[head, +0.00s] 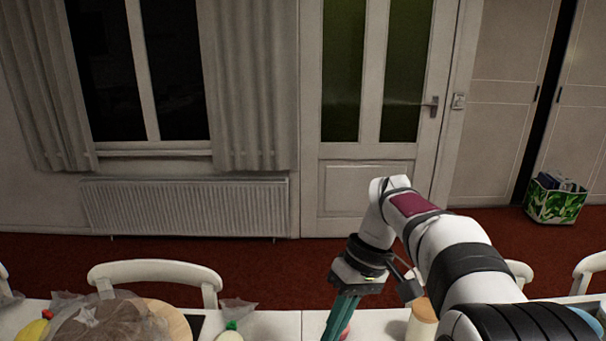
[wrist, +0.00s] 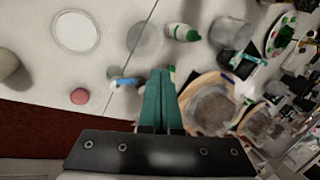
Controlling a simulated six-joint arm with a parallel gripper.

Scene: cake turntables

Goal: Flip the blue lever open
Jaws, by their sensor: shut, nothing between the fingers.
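A small blue piece with a white end, which looks like the blue lever (wrist: 126,82), lies on the white table in the wrist view, left of my fingertips. It is small and blurred, so I cannot tell its exact position or what it is mounted on. It does not show clearly in the head view. My gripper (wrist: 162,74) has long teal fingers that are shut together with nothing between them. In the head view, my gripper (head: 342,322) points down over the table's near part, its tips at the picture's bottom edge. The lever and fingers appear apart.
A pink round object (wrist: 79,96) and a white disc (wrist: 76,32) lie left of the lever. A white bottle with a green cap (wrist: 182,32) lies beyond it. Wooden round boards (wrist: 190,90) with wrapped items crowd the right. White chairs (head: 150,270) stand behind the table.

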